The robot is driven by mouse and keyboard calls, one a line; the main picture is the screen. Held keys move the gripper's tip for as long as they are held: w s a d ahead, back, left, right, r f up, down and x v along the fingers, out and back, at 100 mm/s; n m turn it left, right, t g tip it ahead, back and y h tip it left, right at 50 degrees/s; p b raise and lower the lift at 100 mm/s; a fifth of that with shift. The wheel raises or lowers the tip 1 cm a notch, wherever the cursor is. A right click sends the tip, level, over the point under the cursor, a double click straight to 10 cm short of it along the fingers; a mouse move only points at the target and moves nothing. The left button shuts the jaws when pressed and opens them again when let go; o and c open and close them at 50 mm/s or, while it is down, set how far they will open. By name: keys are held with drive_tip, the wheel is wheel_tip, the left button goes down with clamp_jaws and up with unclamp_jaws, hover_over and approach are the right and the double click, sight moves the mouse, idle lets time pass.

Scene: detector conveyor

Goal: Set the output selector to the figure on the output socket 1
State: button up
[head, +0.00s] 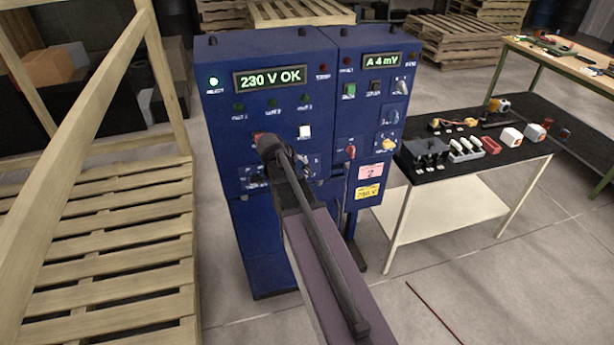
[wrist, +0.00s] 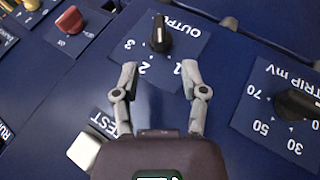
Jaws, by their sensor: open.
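The output selector (wrist: 161,36) is a black knob with a pale line on a blue plate lettered OUTPUT. The figures 3, 2 and 1 stand around its near side; I cannot tell surely which one it points to. My gripper (wrist: 159,72) is open and empty in the wrist view, its fingertips apart just short of the knob, over the 2 and the 1. In the head view my arm hides the selector and most of the gripper. A pink tag (head: 370,171) showing a 2 is on the right cabinet; I cannot tell which socket it belongs to.
A trip mV knob (wrist: 298,103) lies close right of my gripper, a white test button (wrist: 85,151) lower left, and a red knob (wrist: 70,20) upper left. The cabinet display (head: 270,79) reads 230 V OK. A wooden rail (head: 75,130) stands left, a black-topped table (head: 520,150) right.

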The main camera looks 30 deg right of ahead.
sight(305, 169)
drive_tip(key=shift+b+x, duration=2.9)
drive_tip(key=shift+x, duration=1.2)
drive_tip(key=shift+c, duration=0.2)
clamp_jaws()
